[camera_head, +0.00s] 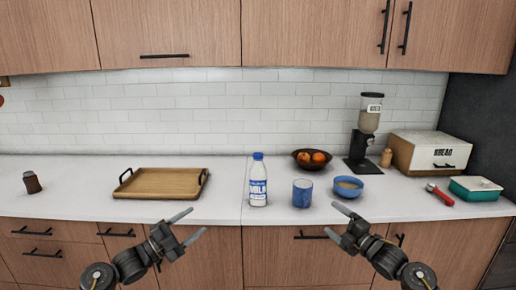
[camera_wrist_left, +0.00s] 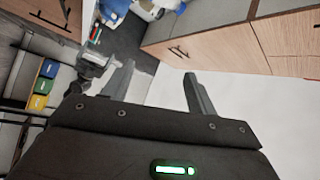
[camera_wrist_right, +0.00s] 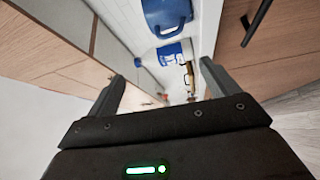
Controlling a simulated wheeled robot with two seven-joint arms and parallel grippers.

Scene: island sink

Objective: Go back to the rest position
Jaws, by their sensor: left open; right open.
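My left gripper (camera_head: 190,226) is open and empty in front of the counter's front edge, below the wooden tray. Its two fingers also show spread apart in the left wrist view (camera_wrist_left: 160,88). My right gripper (camera_head: 338,222) is open and empty in front of the counter edge, below the blue cup and the bowl. Its fingers are spread in the right wrist view (camera_wrist_right: 163,85), with nothing between them. Neither gripper touches anything on the counter.
On the white counter (camera_head: 100,205) stand a wooden tray (camera_head: 160,184), a milk bottle (camera_head: 258,182), a blue cup (camera_head: 302,194), a blue bowl (camera_head: 348,189), a fruit bowl (camera_head: 311,160), a grinder (camera_head: 366,135), a bread box (camera_head: 430,152) and a green butter dish (camera_head: 475,188). Drawers (camera_head: 300,255) lie below.

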